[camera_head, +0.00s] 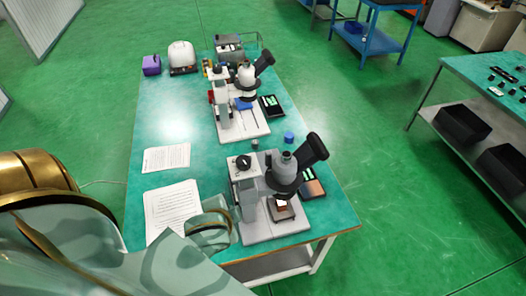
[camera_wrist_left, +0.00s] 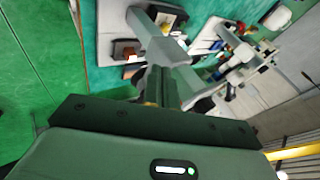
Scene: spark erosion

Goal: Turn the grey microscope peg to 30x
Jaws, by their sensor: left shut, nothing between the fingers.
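The grey microscope (camera_head: 249,205) stands upright on its pale base at the near right of the teal table (camera_head: 152,110). A black angled eyepiece (camera_head: 312,150) and a small grey knob (camera_head: 288,157) are on top of its head. I cannot make out a marked 30x setting. In the left wrist view, the microscope's pale grey part (camera_wrist_left: 158,42) is just beyond my left gripper (camera_wrist_left: 160,86). The gripper's fingers are together and hold nothing. In the head view my left arm covers the lower left, and the fingertips cannot be made out. My right gripper is not in view.
A white microscope (camera_head: 240,90) stands farther back on the table. Printed sheets (camera_head: 170,210) lie left of the grey microscope, and a dark device (camera_head: 312,184) lies at its right. A blue cap (camera_head: 289,137) stands between the microscopes. The table's left middle is clear.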

